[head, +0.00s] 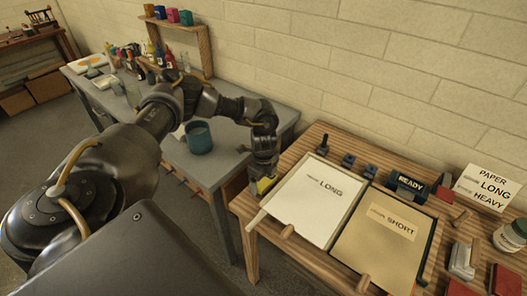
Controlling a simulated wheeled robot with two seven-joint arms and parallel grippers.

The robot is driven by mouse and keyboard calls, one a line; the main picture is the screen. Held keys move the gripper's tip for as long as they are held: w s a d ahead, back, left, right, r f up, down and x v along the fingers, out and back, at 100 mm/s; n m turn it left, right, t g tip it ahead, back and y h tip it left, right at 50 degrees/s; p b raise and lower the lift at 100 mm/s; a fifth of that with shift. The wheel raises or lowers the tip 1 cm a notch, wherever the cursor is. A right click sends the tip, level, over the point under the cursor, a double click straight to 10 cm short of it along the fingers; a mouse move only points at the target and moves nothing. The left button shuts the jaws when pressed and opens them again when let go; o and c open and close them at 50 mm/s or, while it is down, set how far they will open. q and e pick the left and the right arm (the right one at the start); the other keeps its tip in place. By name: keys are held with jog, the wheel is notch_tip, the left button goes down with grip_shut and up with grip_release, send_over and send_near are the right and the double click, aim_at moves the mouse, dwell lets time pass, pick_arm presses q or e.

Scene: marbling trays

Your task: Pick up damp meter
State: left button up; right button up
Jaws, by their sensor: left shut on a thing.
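My left arm reaches in from the left, and its gripper (262,178) points down at the left edge of the wooden table. It is shut on a small yellow and dark thing, which looks to be the damp meter (265,186). The gripper hides much of it, and I cannot tell whether it touches the table. My right gripper is not in view.
Right of the gripper lie a white sheet marked LONG (315,205) and a tan one marked SHORT (378,245). A READY block (408,187), a PAPER LONG HEAVY sign (487,188) and a jar (511,236) stand farther right. A blue cup (199,138) stands on the grey table.

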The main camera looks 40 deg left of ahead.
pick_arm(q)
jog(key=shift+r+b, duration=0.5)
jog(key=s+r, duration=0.1)
jog(key=r, duration=0.1)
jog(key=s+r+b, duration=0.1)
jog(key=r, duration=0.1)
jog(key=s+r+b, duration=0.1)
jog(key=s+r, duration=0.1)
jog(key=r, duration=0.1)
jog(key=shift+s+a, duration=0.1)
jog(key=shift+a, duration=0.3)
jog(key=s+a+r, duration=0.1)
jog(key=s+r, duration=0.4)
jog(key=s, duration=0.4)
jog(key=shift+s+a+p, duration=0.3)
jog(key=shift+p, duration=0.05)
